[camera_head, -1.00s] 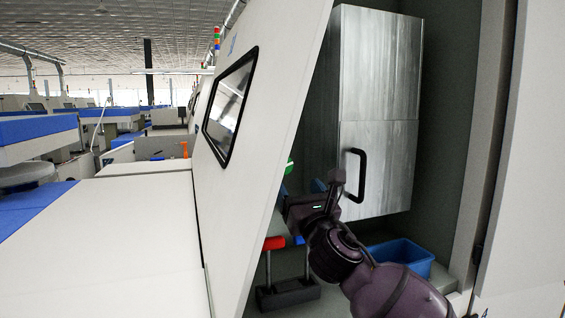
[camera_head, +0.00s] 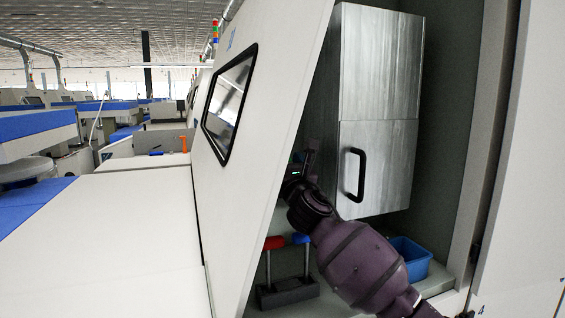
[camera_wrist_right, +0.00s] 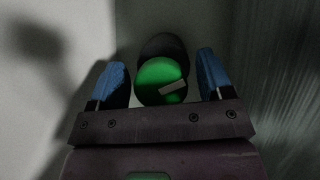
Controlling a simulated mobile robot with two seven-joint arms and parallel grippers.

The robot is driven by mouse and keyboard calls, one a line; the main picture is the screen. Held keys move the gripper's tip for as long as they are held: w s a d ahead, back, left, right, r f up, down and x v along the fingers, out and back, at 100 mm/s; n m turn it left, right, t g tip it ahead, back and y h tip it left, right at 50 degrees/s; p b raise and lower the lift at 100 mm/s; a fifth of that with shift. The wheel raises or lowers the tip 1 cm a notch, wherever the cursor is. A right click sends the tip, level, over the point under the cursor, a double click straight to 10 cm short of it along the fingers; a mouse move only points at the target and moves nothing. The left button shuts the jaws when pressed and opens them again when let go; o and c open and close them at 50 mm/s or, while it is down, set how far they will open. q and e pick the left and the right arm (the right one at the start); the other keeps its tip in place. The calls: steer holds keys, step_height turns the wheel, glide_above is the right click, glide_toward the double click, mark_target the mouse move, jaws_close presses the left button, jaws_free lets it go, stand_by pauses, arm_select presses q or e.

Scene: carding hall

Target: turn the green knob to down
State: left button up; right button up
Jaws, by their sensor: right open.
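In the right wrist view the round green knob (camera_wrist_right: 157,76) sits in front of a pale wall, on a dark round base. A pale bar-shaped mark on its face slants, its right end a little higher. My right gripper (camera_wrist_right: 160,62) is open, with one blue finger on each side of the knob. Gaps show between the fingers and the knob. In the head view my right gripper (camera_head: 303,164) is inside the machine opening, partly behind the slanted white door edge, and I cannot make out the knob there. My left gripper is not in view.
The slanted white door (camera_head: 262,120) borders the opening on the left. A grey cabinet (camera_head: 380,70) with a black handle (camera_head: 360,174) is on the right. Below are a red-topped lever (camera_head: 274,243), a blue-topped lever (camera_head: 301,238) and a blue bin (camera_head: 412,259).

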steer(key=c, duration=0.9)
steer(key=shift+m+h, duration=0.4)
steer(key=shift+m, duration=0.1)
steer(key=m+h+b, duration=0.1)
steer(key=m+h, duration=0.1)
steer(key=m, duration=0.2)
steer(key=shift+d+m+h, duration=0.1)
steer(key=shift+m+h, duration=1.1)
steer(key=shift+m, duration=1.4)
